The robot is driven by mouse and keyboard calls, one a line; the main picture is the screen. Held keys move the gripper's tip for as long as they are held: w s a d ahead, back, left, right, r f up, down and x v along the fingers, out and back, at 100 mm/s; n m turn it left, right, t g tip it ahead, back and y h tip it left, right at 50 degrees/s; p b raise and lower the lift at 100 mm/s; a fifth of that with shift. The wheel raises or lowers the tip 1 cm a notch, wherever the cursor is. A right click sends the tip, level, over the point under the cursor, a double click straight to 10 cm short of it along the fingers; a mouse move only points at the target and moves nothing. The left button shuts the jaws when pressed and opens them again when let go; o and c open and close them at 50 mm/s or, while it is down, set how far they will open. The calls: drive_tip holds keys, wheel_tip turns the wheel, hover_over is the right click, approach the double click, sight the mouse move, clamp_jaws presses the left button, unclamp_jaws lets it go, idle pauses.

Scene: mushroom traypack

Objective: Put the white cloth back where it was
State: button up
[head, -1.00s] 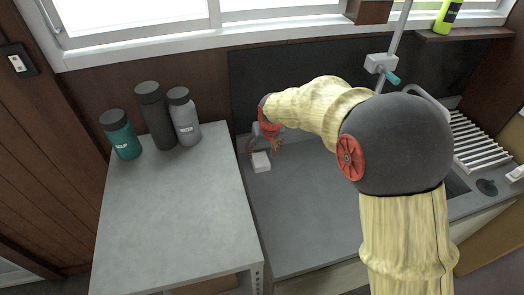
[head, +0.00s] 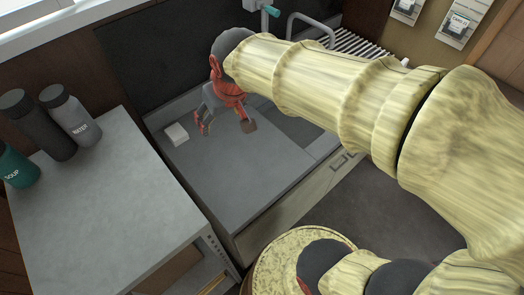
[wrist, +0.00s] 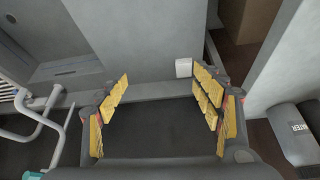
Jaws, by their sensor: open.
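The white cloth (head: 176,134) shows as a small pale block in the head view. It lies on the grey counter (head: 215,180), at its back left corner by the dark back panel. My gripper (head: 226,124) is to the right of the cloth, apart from it, with its fingers spread and nothing between them. In the wrist view my gripper (wrist: 160,78) is open and empty, and the cloth (wrist: 183,68) shows close to the tip of the right-hand finger.
A grey side table (head: 105,205) stands left of the counter. It carries a teal soup bottle (head: 17,168), a dark bottle (head: 38,128) and a grey water bottle (head: 72,118). A tap (head: 310,28) and drying rack (head: 360,45) are at the back right. The counter's front is clear.

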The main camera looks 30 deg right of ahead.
drive_tip(key=s+d, duration=0.3)
drive_tip(key=s, duration=1.1)
drive_tip(key=shift+s+d+m, duration=0.15)
drive_tip(key=shift+s+m, duration=0.15)
drive_tip(key=shift+m, duration=0.1)
drive_tip(key=shift+c, duration=1.1)
